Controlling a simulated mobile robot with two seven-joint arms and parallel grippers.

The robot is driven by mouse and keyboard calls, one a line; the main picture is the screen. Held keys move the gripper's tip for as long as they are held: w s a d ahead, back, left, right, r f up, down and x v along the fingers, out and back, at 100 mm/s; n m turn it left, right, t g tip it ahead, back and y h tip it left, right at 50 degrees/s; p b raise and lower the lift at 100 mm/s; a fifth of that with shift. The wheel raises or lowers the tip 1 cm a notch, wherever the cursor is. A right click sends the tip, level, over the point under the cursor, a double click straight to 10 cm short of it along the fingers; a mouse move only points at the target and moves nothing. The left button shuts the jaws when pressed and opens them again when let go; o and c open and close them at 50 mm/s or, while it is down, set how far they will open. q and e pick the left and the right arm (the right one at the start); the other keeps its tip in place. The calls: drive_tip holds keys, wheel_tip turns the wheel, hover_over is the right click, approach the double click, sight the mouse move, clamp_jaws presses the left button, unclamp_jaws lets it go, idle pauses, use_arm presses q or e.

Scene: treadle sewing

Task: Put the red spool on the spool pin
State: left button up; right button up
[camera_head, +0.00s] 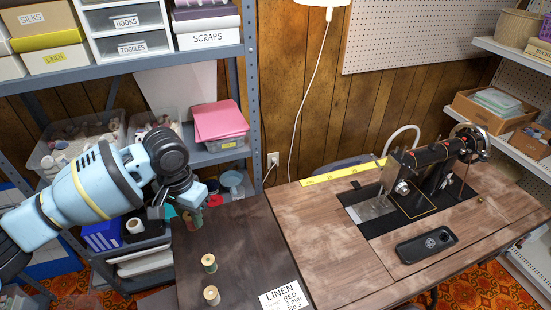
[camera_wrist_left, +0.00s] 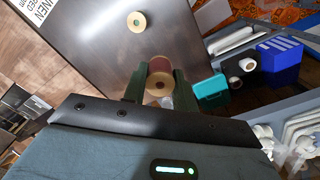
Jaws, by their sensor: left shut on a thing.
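My left gripper (camera_head: 192,213) is over the far left edge of the dark side table. It is shut on the red spool (camera_wrist_left: 160,66), which shows between the two fingers (camera_wrist_left: 158,90) in the left wrist view. In the head view the spool is mostly hidden by the gripper. I cannot tell whether the spool touches the table. The black sewing machine (camera_head: 436,172) stands on the wooden table to the right. Its spool pin is too small to make out. My right gripper is not in view.
The dark side table (camera_head: 239,238) holds two other spools, one greenish (camera_head: 209,263) and one pale (camera_head: 211,296), and a LINEN card (camera_head: 281,296). A black phone-like object (camera_head: 425,246) lies before the machine. A yellow tape (camera_head: 342,173) lies behind. A grey shelf (camera_head: 233,150) stands behind my left arm.

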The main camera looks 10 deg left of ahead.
use_arm(q)
drive_tip(key=s+d+r+n, duration=0.1)
drive_tip(key=s+r, duration=0.1)
drive_tip(key=s, duration=0.4)
drive_tip(key=s+d+r+n, duration=0.2)
drive_tip(key=s+r, duration=0.1)
drive_tip(key=s, duration=0.3)
drive_tip(key=shift+s+r, duration=0.3)
drive_tip(key=shift+r, duration=0.05)
